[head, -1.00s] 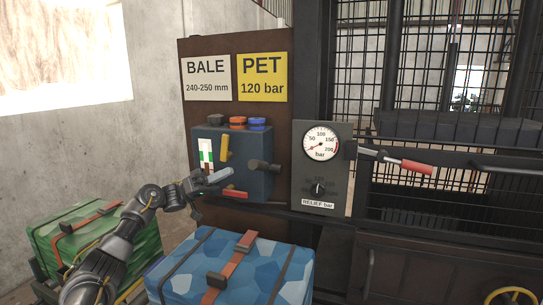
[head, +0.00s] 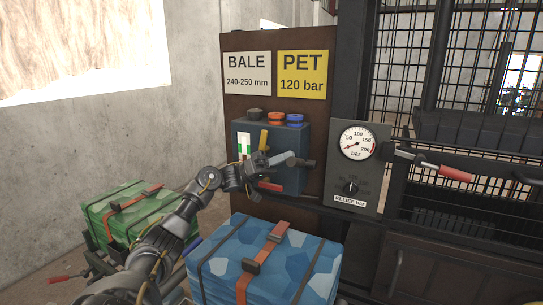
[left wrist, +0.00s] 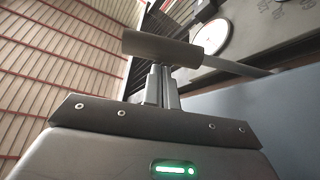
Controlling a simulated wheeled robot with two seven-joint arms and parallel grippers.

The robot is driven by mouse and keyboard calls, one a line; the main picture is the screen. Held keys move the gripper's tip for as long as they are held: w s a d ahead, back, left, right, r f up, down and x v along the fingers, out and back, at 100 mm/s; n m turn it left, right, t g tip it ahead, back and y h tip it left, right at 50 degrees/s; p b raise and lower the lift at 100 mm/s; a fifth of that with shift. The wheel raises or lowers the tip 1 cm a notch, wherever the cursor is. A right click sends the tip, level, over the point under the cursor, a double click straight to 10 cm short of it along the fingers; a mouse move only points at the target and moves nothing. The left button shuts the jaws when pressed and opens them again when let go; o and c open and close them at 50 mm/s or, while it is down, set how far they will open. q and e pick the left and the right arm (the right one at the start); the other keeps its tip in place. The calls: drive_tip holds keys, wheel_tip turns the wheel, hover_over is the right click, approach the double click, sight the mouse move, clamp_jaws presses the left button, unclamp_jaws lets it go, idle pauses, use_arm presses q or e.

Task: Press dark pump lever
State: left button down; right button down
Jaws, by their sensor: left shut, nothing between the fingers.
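The dark pump lever (head: 304,163) sticks out from the front of the blue-grey pump box (head: 291,140), with a thick dark grip. In the left wrist view the dark grip (left wrist: 165,47) lies across the tips of my left gripper (left wrist: 162,85), on a rod running right. The fingers are together with nothing between them. I cannot tell whether they touch the grip. In the head view my left gripper (head: 265,168) is in front of the box, beside a light grey-blue lever (head: 282,159). My right gripper is not in view.
A yellow lever (head: 264,140) and a red lever (head: 269,186) are close by on the box. A pressure gauge (head: 357,143) and a red-gripped lever (head: 455,173) are to the right. A blue strapped bale (head: 313,270) stands below, a green one (head: 105,220) at left.

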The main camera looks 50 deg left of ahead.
use_arm(q)
drive_tip(key=shift+w+d+r, duration=0.25)
drive_tip(key=shift+d+r, duration=0.15)
drive_tip(key=shift+d, duration=0.1)
drive_tip(key=shift+f, duration=0.1)
wheel_tip(320, 180, down, 9)
drive_tip(key=s+m+g+h+b, duration=0.2)
drive_tip(key=m+b, duration=0.3)
drive_tip(key=b, duration=0.4)
drive_tip(key=shift+d+g, duration=0.35)
drive_tip(key=shift+g, duration=0.05)
